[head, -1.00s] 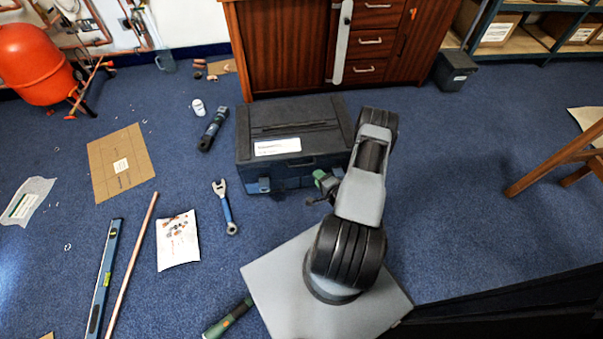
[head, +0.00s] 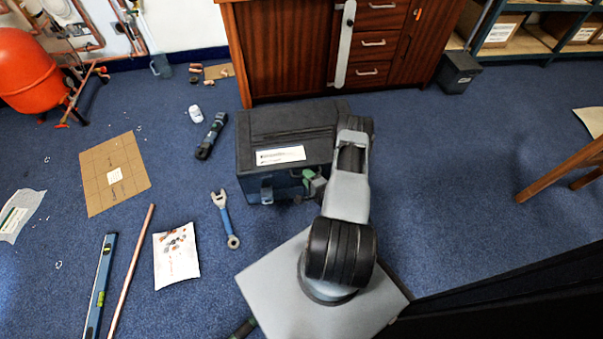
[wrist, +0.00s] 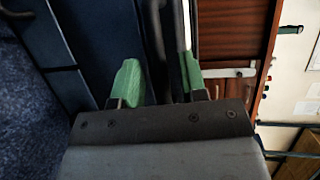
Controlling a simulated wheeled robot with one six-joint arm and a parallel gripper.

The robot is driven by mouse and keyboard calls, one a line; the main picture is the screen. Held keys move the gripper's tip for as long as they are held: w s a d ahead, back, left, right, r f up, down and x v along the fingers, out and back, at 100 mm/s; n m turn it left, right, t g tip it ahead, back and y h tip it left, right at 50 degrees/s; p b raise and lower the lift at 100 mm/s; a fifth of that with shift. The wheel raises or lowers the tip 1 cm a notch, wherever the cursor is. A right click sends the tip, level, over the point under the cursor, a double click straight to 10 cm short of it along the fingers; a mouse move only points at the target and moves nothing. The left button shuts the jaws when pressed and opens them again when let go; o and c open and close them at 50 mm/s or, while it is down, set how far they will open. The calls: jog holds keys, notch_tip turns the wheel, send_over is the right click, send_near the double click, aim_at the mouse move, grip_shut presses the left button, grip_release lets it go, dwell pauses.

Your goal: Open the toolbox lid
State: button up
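The dark toolbox (head: 262,137) stands upright on the blue carpet, its black lid shut, with a white label (head: 280,155) on top. A latch (head: 266,189) shows at the left of its blue front. My gripper (head: 314,182) is at the right part of the front, near the lid's front edge; my arm covers the box's right end. In the wrist view my gripper (wrist: 160,80) has its green fingers well apart. Dark edges of the toolbox (wrist: 162,40) run between and past the fingers. Whether either finger touches them I cannot tell.
A wooden cabinet (head: 285,50) stands close behind the toolbox. A cordless tool (head: 211,136) and a white can (head: 196,114) lie to its left, a blue-handled wrench (head: 226,218) in front left. Carpet to the right is clear up to a wooden stool leg (head: 560,172).

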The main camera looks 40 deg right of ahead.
jog(key=shift+w+d+f, duration=0.1)
jog(key=shift+w, duration=0.55)
grip_shut()
